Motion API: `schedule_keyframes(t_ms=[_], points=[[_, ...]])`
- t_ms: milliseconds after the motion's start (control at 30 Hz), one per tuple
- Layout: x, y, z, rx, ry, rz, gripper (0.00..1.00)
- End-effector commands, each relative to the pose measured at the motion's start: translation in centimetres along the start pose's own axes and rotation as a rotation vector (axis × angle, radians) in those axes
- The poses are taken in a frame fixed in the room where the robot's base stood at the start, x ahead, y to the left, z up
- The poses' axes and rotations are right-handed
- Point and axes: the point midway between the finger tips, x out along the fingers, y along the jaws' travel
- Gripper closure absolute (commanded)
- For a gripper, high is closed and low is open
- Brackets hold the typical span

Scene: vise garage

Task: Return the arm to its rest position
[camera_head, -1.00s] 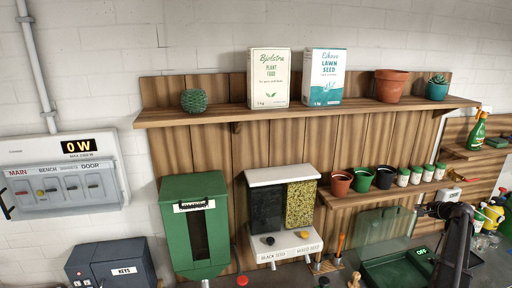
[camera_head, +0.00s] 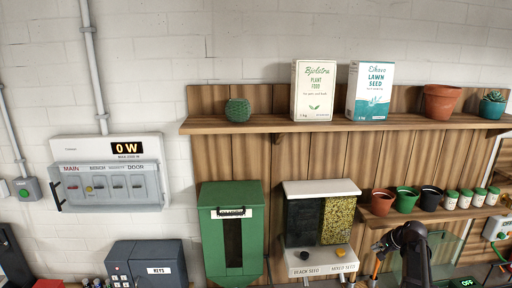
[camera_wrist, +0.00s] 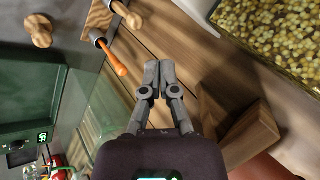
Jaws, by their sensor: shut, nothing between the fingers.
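My gripper (camera_wrist: 152,80) shows in the wrist view with its two grey fingertips together and nothing between them. It is over the wooden boards, apart from the things around it. In the head view my dark arm (camera_head: 412,248) rises at the lower right, in front of the boards and below the row of small pots. Its lower part is cut off by the picture edge.
The seed dispenser (camera_head: 321,188) stands left of my arm, with the green box (camera_head: 216,262) further left. The shelf with pots (camera_head: 490,212) is close behind and above the arm. An orange-handled tool (camera_wrist: 112,60) and wooden knob (camera_wrist: 38,32) show near the gripper.

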Motion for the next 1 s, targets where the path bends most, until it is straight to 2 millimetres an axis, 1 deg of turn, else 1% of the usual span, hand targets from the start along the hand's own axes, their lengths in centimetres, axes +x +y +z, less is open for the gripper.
schedule_keyframes(t_ms=[33,100,400,567,800,900,1000], points=[[0.5,-0.9,2.3,-0.038,-0.022,0.02,1.0],[1.2,-1.8,4.6,-0.086,-0.05,0.05,1.0],[3.0,-4.5,13.5,-0.279,-0.151,0.166,1.0],[3.5,-5.3,18.2,-0.383,-0.2,0.23,1.0],[3.4,-6.1,25.6,-0.559,-0.274,0.334,1.0],[3.1,-6.2,28.2,-0.626,-0.299,0.375,1.0],[2.9,-6.1,30.2,-0.679,-0.318,0.409,1.0]])
